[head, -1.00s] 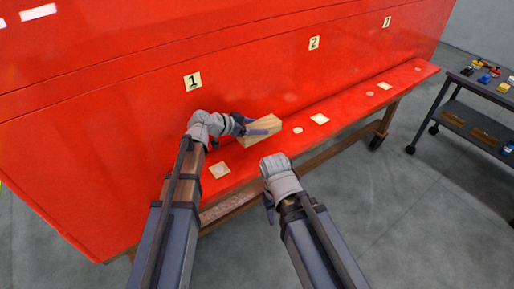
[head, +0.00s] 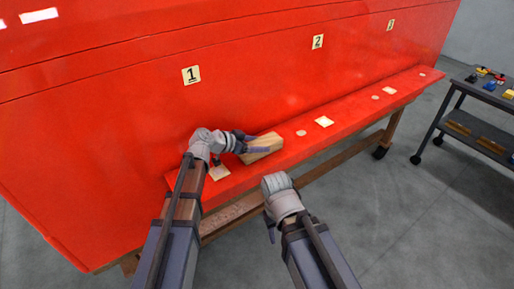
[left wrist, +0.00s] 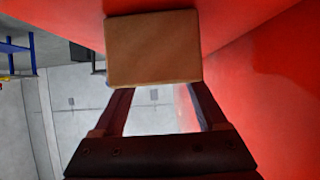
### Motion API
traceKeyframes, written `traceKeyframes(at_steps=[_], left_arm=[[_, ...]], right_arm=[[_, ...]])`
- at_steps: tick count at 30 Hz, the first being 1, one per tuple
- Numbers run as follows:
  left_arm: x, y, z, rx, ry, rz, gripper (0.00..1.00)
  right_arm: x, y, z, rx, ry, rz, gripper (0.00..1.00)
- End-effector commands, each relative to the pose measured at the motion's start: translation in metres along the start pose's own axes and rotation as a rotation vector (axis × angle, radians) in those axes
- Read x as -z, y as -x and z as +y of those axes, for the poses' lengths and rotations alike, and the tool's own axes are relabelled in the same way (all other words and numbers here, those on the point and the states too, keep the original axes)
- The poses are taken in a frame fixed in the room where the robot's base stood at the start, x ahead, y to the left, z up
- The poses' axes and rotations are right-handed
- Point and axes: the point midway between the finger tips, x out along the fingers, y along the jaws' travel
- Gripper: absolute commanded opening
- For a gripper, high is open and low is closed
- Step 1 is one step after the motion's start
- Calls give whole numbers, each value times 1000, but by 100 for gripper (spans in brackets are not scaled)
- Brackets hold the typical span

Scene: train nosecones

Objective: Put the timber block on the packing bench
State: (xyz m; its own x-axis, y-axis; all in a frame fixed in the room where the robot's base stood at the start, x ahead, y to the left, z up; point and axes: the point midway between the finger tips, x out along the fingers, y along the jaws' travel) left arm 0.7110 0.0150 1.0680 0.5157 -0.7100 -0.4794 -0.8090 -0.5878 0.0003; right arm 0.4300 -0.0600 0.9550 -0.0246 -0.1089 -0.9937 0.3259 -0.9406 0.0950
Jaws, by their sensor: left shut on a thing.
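The timber block (head: 266,143) is a pale wooden brick in the head view, low over or on the red ledge (head: 345,120); I cannot tell whether it touches. My left gripper (head: 255,146) is shut on it from the left. In the left wrist view the block (left wrist: 153,48) sits between the finger ends, its face filling the upper middle. My right gripper (head: 270,229) hangs empty-looking in front of the ledge; its fingers are mostly hidden. A dark grey wheeled bench (head: 455,88) stands at the far right; I cannot tell whether this or the red-topped one is the packing bench.
A tall red body with plates 1, 2 and 3 rises behind. Small coloured items (head: 490,84) lie on the grey bench. Grey floor (head: 420,220) is clear in front.

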Motion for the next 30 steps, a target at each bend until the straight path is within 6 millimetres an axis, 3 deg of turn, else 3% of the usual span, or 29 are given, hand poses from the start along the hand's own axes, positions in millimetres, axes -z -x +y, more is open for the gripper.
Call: traceKeyframes(at_steps=[8, 9, 14, 24, 30], left_arm=[[-3, -2, 0, 0, 0, 1, 4], [-2, -1, 0, 0, 0, 0, 79], [-1, -1, 0, 0, 0, 0, 97], [3, 2, 0, 0, 0, 0, 100], [5, 37, 1, 3, 2, 1, 100]], right_arm=[[0, -4, 0, 0, 0, 0, 50], [0, -2, 0, 0, 0, 0, 50], [0, -2, 0, 0, 0, 0, 50], [0, 3, 0, 0, 0, 0, 50], [-1, 22, 2, 0, 0, 0, 50]])
